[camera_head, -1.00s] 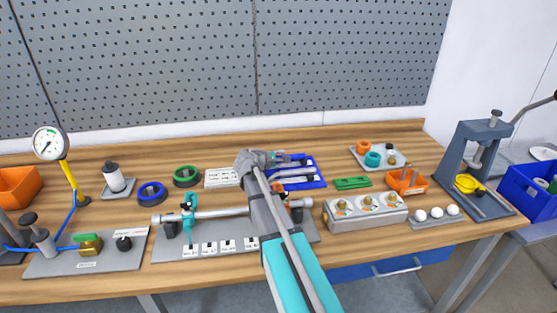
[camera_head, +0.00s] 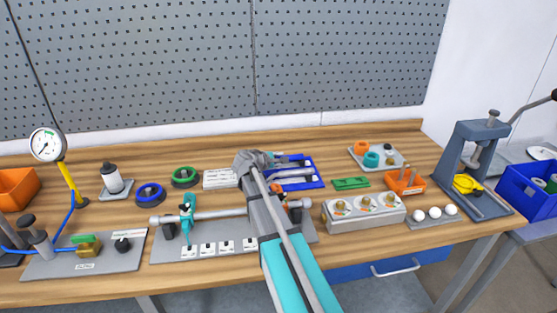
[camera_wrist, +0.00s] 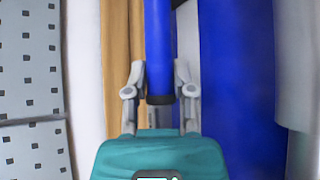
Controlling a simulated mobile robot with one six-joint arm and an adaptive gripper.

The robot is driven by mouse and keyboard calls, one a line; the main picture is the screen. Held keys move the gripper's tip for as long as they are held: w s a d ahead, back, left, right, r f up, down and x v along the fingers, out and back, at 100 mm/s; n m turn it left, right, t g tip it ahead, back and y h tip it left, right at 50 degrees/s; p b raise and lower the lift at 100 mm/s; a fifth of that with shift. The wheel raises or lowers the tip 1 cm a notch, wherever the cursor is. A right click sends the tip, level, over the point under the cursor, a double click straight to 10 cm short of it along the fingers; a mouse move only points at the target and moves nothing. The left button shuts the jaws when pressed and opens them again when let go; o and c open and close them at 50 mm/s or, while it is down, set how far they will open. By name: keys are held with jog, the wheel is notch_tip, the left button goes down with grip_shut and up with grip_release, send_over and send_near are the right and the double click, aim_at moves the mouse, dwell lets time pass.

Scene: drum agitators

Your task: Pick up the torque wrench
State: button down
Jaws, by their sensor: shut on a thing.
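The torque wrench shows in the wrist view as a blue handle (camera_wrist: 159,40) with a black end. My gripper (camera_wrist: 160,78) is shut on this handle, one finger on each side near the black end. In the head view my gripper (camera_head: 272,161) is over the left back part of the blue tray (camera_head: 318,172), and my arm hides part of it. A blue and dark length of the wrench (camera_head: 292,158) shows just right of the gripper. The wrench's far end is not clear. I cannot tell its height above the tray.
Grey metal tools (camera_head: 296,178) lie in the blue tray. A fixture plate with a shaft (camera_head: 220,214) stands in front, partly behind my arm. The pegboard (camera_head: 340,60) rises behind the bench.

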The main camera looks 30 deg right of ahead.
jog(key=shift+r, duration=0.1)
notch_tip(320, 180, up, 2)
jog(key=shift+r+p, duration=0.1)
jog(key=shift+p, duration=1)
jog(key=s+a+r+p, duration=0.1)
jog(key=s+r+p, duration=0.9)
jog(key=s, duration=0.4)
jog(key=shift+a+r+p, duration=0.3)
jog(key=shift+a+p, duration=0.05)
jog(key=shift+a, duration=0.05)
